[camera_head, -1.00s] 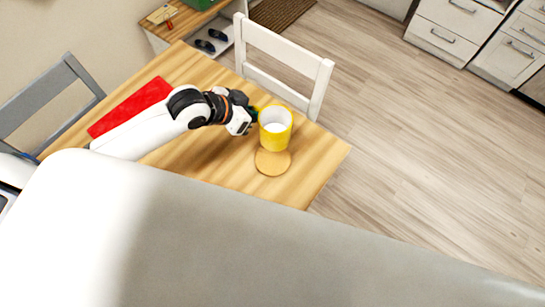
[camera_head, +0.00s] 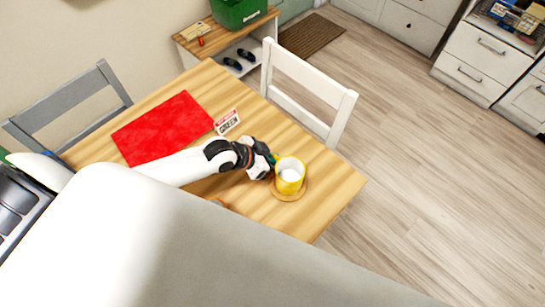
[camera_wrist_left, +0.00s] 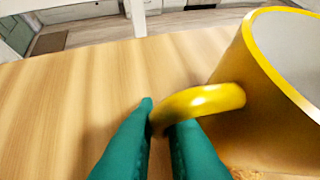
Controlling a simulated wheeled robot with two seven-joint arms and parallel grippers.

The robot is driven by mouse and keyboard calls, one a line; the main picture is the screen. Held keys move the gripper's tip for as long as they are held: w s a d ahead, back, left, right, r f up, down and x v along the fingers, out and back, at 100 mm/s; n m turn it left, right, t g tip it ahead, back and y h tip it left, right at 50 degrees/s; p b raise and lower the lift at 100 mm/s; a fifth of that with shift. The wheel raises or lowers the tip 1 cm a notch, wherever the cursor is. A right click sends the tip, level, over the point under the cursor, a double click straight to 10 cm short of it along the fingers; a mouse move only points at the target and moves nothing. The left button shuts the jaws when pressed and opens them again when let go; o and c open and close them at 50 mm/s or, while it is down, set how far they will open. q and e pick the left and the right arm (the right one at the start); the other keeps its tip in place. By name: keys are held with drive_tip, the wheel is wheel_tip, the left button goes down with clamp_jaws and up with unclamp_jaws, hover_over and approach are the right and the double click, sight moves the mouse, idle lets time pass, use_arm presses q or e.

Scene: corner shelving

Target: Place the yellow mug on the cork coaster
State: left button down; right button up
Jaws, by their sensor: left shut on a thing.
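The yellow mug (camera_head: 291,180), white inside, is upright over the round cork coaster (camera_head: 288,198) in the head view. The mug hides the far part of the coaster, and I cannot tell whether its base touches it. My left gripper (camera_head: 272,161) is at the mug's left side. In the left wrist view, its green fingers (camera_wrist_left: 162,130) are shut on the handle of the mug (camera_wrist_left: 255,110). A small piece of the coaster (camera_wrist_left: 246,174) shows below the mug there. My right gripper is not in view.
The wooden table (camera_head: 325,180) has bare room right of the coaster, near its edge. A red mat (camera_head: 160,128) and a small printed sign (camera_head: 227,122) lie behind my left arm. A white chair (camera_head: 310,80) and a grey chair (camera_head: 70,95) stand at the table.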

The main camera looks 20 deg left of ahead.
use_arm(q)
drive_tip(key=c, duration=1.5)
unclamp_jaws()
drive_tip(key=shift+f, duration=0.1)
drive_tip(key=shift+r, duration=0.2)
drive_tip(key=shift+v, duration=6)
drive_tip(key=shift+f, duration=0.15)
